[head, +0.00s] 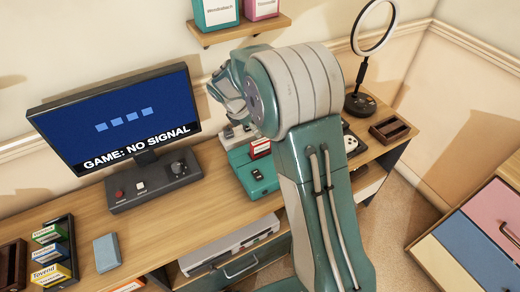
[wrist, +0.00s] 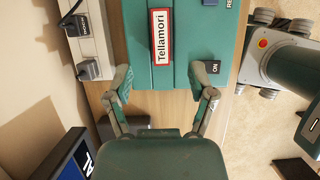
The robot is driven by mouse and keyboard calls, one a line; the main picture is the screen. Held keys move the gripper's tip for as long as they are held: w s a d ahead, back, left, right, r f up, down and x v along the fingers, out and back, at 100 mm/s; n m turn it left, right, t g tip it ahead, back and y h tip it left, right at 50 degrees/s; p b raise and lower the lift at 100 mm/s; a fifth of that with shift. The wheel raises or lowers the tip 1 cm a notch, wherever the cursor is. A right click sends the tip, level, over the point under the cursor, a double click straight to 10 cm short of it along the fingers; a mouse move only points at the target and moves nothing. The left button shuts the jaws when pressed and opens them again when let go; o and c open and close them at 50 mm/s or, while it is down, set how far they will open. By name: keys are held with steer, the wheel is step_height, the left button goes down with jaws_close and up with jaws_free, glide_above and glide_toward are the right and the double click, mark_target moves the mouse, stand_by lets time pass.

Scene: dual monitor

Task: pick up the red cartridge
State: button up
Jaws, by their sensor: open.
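The red cartridge (head: 260,148) has a red top edge and a white label, and stands in the teal console (head: 258,184) on the desk. In the wrist view the red-framed "Tellamori" label of the cartridge (wrist: 161,36) shows on the teal console (wrist: 142,78). My gripper (wrist: 163,86) is open and empty, with its two fingers spread below the label in that view. In the head view my gripper (head: 232,100) is above and behind the console, partly hidden by my arm. I cannot tell its exact height above the cartridge.
A monitor (head: 120,115) on a control base (head: 154,182) stands left of the console. A rack (head: 70,235) of several cartridges and a blue box (head: 106,252) are farther left. A ring lamp (head: 360,104) stands right. A shelf (head: 240,32) hangs above.

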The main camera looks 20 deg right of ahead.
mark_target(260, 150)
steer(key=x, duration=0.8)
steer(key=shift+a+f, duration=0.25)
jaws_close()
